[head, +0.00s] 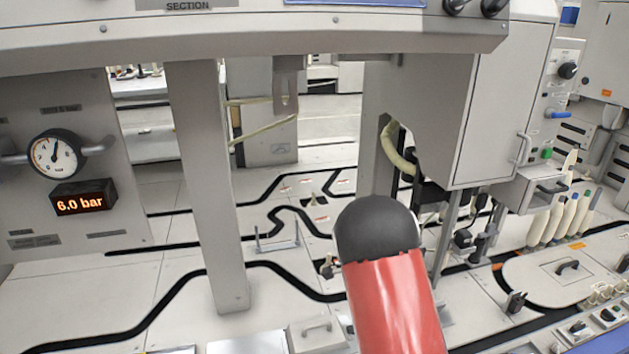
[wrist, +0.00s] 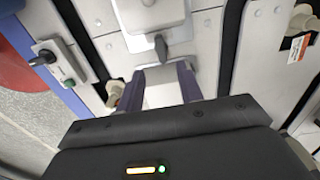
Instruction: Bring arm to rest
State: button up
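My gripper (wrist: 161,72) shows in the wrist view, with two dark purple fingers standing apart. Nothing is visible held between them; a pale grey surface shows through the gap. Just beyond the fingertips is a white block with a small dark knob (wrist: 161,47). I cannot tell whether the fingers touch the block. In the head view my red arm link with its black rounded end rises at the lower middle. The gripper itself is not visible there.
A grey cabinet (head: 500,100) hangs above the arm on the right, and a grey post (head: 203,180) stands left. A pressure gauge (head: 54,153) is farther left. In the wrist view a switch box (wrist: 62,63) lies left.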

jog(key=s+r+n+t+y, duration=0.1)
jog(key=s+r+n, duration=0.4)
jog(key=r, duration=0.5)
jog(key=s+r+n+t, duration=0.1)
jog(key=s+r+n, duration=0.1)
jog(key=s+r, duration=0.6)
jog(key=s+r+n+t, duration=0.1)
jog(key=s+r+n, duration=0.1)
jog(key=s, duration=0.3)
jog(key=s+r+n+t, duration=0.1)
jog(key=s+r+n, duration=0.2)
jog(key=s, duration=0.3)
jog(key=s+r+n+t+h, duration=0.1)
jog(key=s+r+n, duration=0.1)
jog(key=s, duration=0.3)
jog(key=shift+s+r+n, duration=0.3)
jog(key=shift+s+n, duration=0.05)
jog(key=shift+n, duration=0.45)
